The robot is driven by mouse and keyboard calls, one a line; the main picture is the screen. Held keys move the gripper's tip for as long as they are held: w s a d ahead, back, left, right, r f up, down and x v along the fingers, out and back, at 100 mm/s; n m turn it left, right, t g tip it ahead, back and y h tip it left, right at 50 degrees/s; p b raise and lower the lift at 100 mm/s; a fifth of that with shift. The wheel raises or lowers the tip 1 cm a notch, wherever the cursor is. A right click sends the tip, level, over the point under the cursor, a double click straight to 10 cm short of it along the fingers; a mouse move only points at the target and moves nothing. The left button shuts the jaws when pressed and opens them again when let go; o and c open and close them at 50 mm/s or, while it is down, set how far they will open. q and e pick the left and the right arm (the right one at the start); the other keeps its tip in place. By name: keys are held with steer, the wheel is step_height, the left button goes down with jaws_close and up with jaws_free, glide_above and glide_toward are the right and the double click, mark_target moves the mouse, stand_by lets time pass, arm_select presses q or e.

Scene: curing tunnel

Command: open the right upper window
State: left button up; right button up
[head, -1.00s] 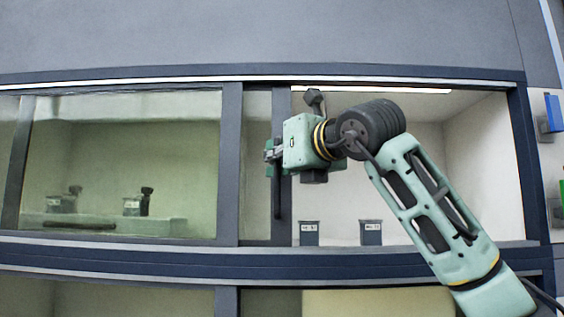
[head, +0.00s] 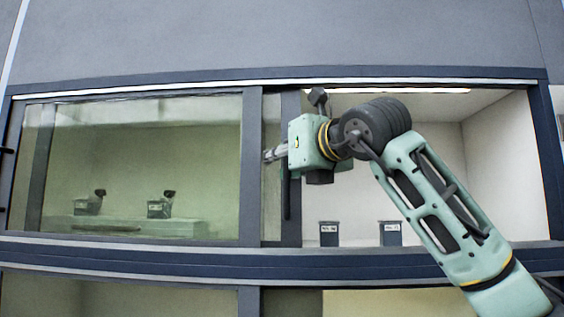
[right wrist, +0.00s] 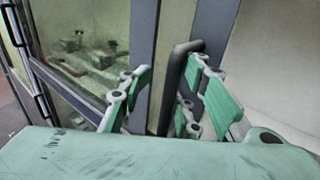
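The right upper window (head: 271,190) is a sliding pane. It is pushed far left behind the left pane, so only a narrow strip of its glass and its dark frame show. Its black upright bar handle (head: 287,195) sits on that frame. My right gripper (head: 271,155) is at the handle, reaching in from the right. In the right wrist view the handle (right wrist: 175,88) stands between the spread green fingers (right wrist: 172,100), closer to the right one. Whether a finger touches it I cannot tell. My left gripper is out of view.
A dark rail (head: 400,262) runs below.

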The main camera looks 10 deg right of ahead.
steer(key=shift+d+r, duration=0.1)
steer(key=shift+d, duration=0.2)
steer(key=v, duration=1.2)
steer(key=shift+a, duration=0.15)
